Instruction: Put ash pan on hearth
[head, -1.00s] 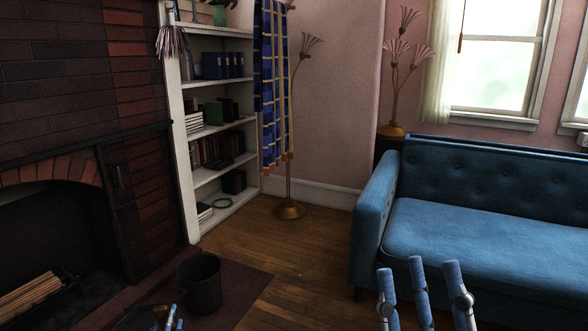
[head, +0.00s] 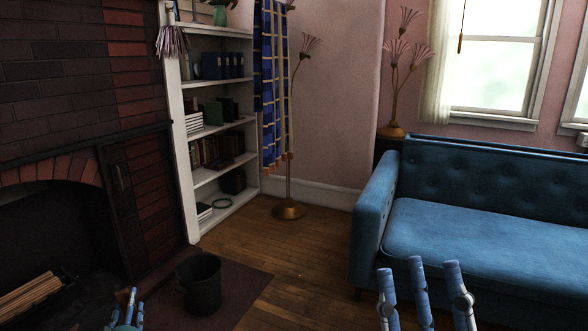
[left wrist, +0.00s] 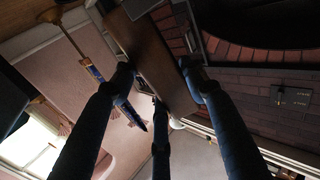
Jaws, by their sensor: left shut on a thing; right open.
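My left gripper (head: 126,309) is low at the left of the head view, beside the black bucket and above the hearth area. The dark hearth slab (head: 238,287) lies on the floor in front of the brick fireplace. My right gripper (head: 418,268) is open and empty in front of the blue sofa.
A black bucket (head: 198,282) stands on the hearth slab, right of my left gripper. Split logs (head: 30,297) lie in the fireplace opening. A white bookcase (head: 222,203), a brass floor lamp (head: 288,210) and a blue sofa (head: 470,235) stand around. Wooden floor (head: 285,250) is clear between.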

